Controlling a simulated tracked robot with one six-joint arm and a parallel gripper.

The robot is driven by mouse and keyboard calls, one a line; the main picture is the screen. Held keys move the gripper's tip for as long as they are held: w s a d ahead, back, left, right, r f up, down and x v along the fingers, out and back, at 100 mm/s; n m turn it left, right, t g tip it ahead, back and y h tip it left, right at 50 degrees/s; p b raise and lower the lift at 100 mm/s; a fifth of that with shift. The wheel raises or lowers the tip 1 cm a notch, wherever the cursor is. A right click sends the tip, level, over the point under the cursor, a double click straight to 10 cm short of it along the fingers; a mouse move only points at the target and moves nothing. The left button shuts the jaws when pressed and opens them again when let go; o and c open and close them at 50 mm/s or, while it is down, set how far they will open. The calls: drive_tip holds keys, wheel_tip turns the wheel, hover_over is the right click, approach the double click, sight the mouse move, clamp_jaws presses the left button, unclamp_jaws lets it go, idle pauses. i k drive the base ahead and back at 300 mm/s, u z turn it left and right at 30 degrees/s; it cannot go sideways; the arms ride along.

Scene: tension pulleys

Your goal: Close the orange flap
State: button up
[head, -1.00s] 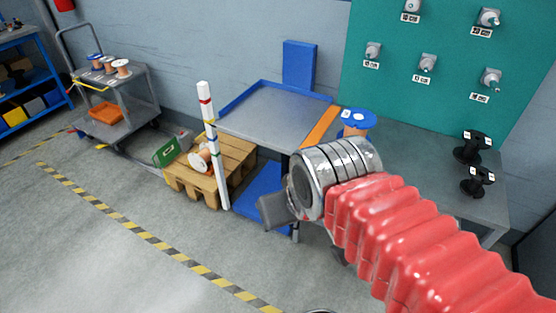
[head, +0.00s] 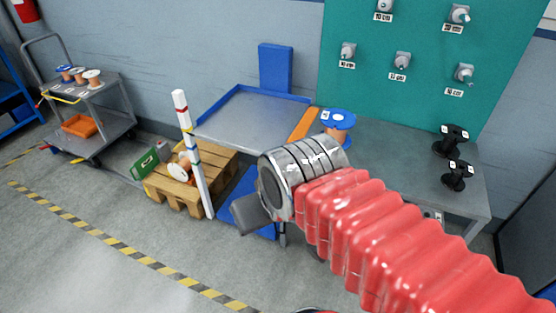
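The orange flap (head: 304,123) is a narrow strip along the right edge of the blue-rimmed grey tray table (head: 245,121). It stands between that tray and the grey bench to the right. I cannot tell its exact angle. My gripper (head: 242,216) is at the end of my red-sleeved arm, in front of the table, nearer the camera and lower than the flap. A dark finger shows, pointing down-left. The wrist hides the rest, so its opening cannot be seen. The gripper appears apart from the flap.
A blue-topped spool (head: 338,123) stands just right of the flap. Black spools (head: 452,141) sit on the grey bench (head: 400,150). A trolley (head: 113,97) is farther left. Floor at front left is clear.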

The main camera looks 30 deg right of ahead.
sight(301, 129)
drive_tip(key=i, duration=0.9)
drive_tip(key=u, duration=0.05)
